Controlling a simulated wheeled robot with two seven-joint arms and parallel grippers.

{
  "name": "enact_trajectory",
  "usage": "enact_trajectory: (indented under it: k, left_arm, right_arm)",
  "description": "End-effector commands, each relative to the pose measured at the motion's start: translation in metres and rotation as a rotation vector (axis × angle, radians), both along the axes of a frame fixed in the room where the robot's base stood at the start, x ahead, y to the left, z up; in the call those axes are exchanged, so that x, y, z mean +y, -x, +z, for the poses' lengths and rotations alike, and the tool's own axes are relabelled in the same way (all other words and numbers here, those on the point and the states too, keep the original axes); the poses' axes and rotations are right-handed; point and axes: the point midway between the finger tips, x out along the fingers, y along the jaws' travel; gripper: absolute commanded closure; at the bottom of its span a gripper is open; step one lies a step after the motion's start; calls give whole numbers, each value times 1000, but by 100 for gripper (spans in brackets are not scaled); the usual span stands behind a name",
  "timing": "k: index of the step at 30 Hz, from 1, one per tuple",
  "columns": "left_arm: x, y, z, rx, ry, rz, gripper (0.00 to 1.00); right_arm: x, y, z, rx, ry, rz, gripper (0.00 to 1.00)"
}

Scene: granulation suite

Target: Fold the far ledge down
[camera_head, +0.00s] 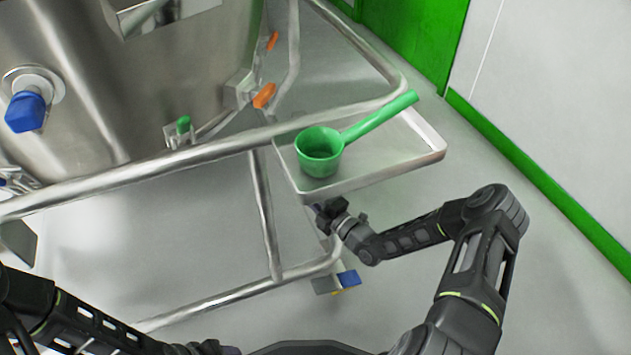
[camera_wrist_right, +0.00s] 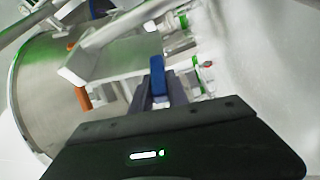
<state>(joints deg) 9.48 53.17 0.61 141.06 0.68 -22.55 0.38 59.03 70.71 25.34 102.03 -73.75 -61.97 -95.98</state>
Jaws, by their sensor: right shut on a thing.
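The far ledge (camera_head: 372,178) is a shallow metal tray with a raised rim, sticking out level from the tubular frame. A green scoop (camera_head: 320,153) sits on it, its handle lying over the right rim. My right gripper (camera_head: 326,212) is just below the ledge's front edge. In the right wrist view its fingers (camera_wrist_right: 157,92) are closed on a blue tab (camera_wrist_right: 157,68), mostly hidden in the head view. A pale flat plate, perhaps the ledge's underside, shows beside it. My left arm is at the lower left; its fingers cannot be made out.
A metal tube rail (camera_head: 150,165) runs across in front of a large steel vessel (camera_head: 150,80) with a blue knob (camera_head: 26,111). An orange handle (camera_head: 264,96) is behind the ledge. Another blue tab (camera_head: 348,278) is on the lower frame. Floor to the right is clear up to the wall.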

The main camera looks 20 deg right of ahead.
Motion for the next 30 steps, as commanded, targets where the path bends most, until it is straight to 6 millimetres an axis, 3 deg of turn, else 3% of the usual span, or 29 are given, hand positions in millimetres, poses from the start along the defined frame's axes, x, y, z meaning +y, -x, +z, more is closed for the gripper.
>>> enact_trajectory:
  k: [10,26,27,30]
  left_arm:
    - [0,1,5,0,-2,0,40]
    - [0,1,5,1,-1,-1,40]
    - [0,1,5,1,-1,-1,40]
    - [0,1,5,1,-1,-1,40]
  right_arm:
    - [-20,0,-3,5,192,-4,100]
    - [-27,0,-4,6,232,-6,100]
    - [-27,0,-4,6,232,-7,79]
    - [-27,0,-4,6,231,-6,71]
